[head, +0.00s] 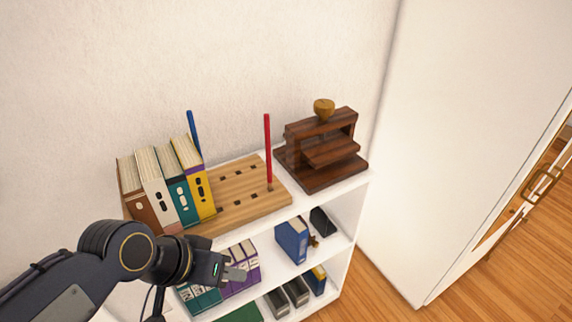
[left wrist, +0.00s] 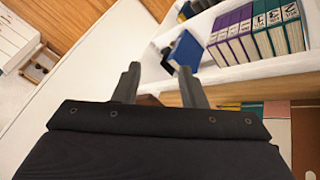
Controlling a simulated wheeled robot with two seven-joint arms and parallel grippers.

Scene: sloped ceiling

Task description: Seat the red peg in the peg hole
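The red peg (head: 268,150) is a long thin rod standing upright at the right part of a light wooden board (head: 234,184) on top of a white shelf. The board has several dark square holes; I cannot tell whether the peg's foot is fully in one. A blue peg (head: 193,130) stands at the board's back, its foot hidden behind books. My left gripper (head: 236,273) is in front of the shelf, below and left of the red peg and apart from it. In the left wrist view its fingers (left wrist: 158,82) are spread with nothing held between them. My right gripper is out of view.
Upright binders (head: 178,185) crowd the board's left side. A dark wooden press (head: 322,150) stands close right of the red peg. Lower shelves hold a blue binder (head: 292,240) and other files. A white wall stands at the right; open wooden floor (head: 385,295) lies below.

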